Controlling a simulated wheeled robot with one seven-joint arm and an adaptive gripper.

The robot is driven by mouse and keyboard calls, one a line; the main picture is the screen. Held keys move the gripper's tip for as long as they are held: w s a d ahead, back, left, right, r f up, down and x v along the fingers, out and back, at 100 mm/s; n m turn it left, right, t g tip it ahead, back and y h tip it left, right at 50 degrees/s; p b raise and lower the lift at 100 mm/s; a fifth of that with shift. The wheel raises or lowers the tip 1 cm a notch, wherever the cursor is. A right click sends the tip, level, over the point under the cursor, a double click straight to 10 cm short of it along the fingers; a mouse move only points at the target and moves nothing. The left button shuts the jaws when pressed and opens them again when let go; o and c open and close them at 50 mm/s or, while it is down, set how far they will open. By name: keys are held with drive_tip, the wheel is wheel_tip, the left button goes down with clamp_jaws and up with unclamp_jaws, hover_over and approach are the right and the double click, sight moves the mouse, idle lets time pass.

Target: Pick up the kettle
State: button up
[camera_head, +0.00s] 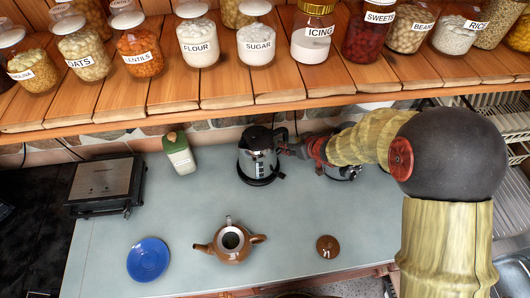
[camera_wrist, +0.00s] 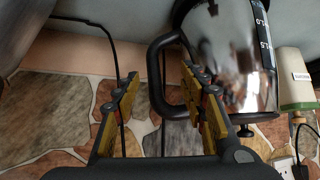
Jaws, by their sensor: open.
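The kettle (camera_head: 258,160) is silver with a black lid, handle and base. It stands upright at the back of the counter. In the wrist view the kettle (camera_wrist: 232,50) appears upside down, its black handle loop extending left. My gripper (camera_head: 291,147) is at the handle side, to the right of the kettle in the head view. In the wrist view my gripper (camera_wrist: 160,76) is open, with the handle's outer bar between its two yellow fingers. The right finger overlaps the handle loop. I cannot tell whether either finger touches the handle.
A green-capped bottle (camera_head: 179,153) stands left of the kettle, beside a sandwich press (camera_head: 103,183). A brown teapot (camera_head: 230,242), its lid (camera_head: 327,246) and a blue plate (camera_head: 148,259) lie in front. A wooden shelf (camera_head: 180,95) with several jars overhangs the back. The counter's middle is clear.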

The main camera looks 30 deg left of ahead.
drive_tip(key=shift+w+b+x, duration=0.15)
drive_tip(key=shift+b+x, duration=0.15)
drive_tip(key=shift+x, duration=1.65)
drive_tip(key=shift+w+b+x, duration=0.15)
drive_tip(key=shift+b+x, duration=0.15)
drive_tip(key=shift+x, duration=1.6)
drive_tip(key=shift+d, duration=0.15)
drive_tip(key=shift+c, duration=1.1)
drive_tip(key=c, duration=0.8)
clamp_jaws()
drive_tip(key=shift+s+d+f, duration=0.15)
drive_tip(key=shift+f, duration=0.1)
drive_tip(key=shift+r, duration=0.1)
